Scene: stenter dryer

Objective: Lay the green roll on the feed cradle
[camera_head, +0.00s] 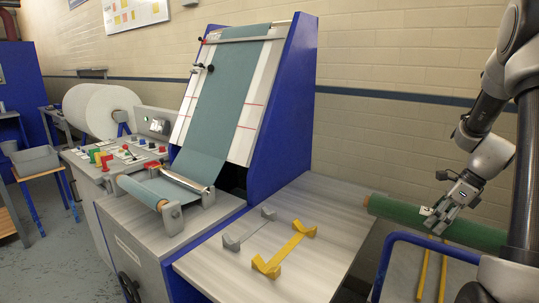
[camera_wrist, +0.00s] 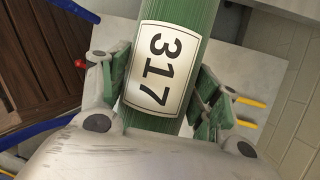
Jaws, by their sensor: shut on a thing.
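The green roll (camera_head: 390,209) is at the right of the head view, lying nearly level, with its left end toward the machine table. My gripper (camera_head: 438,219) is shut on it around the middle. In the wrist view the green roll (camera_wrist: 190,18) runs between the fingers of my gripper (camera_wrist: 165,108), with a white label reading 317 facing the camera. Two cradles sit empty on the machine table: a yellow one (camera_head: 284,249) and a grey one (camera_head: 250,228) to its left. Which one is the feed cradle is not marked. The roll is right of both and apart from them.
A blue-framed cart (camera_head: 410,240) with yellow rails (camera_head: 423,272) is below the roll; whether they touch is unclear. The bare table top (camera_head: 335,215) lies between cradles and roll. The blue machine frame (camera_head: 285,110) rises behind. A teal fabric roll (camera_head: 165,191) sits at left.

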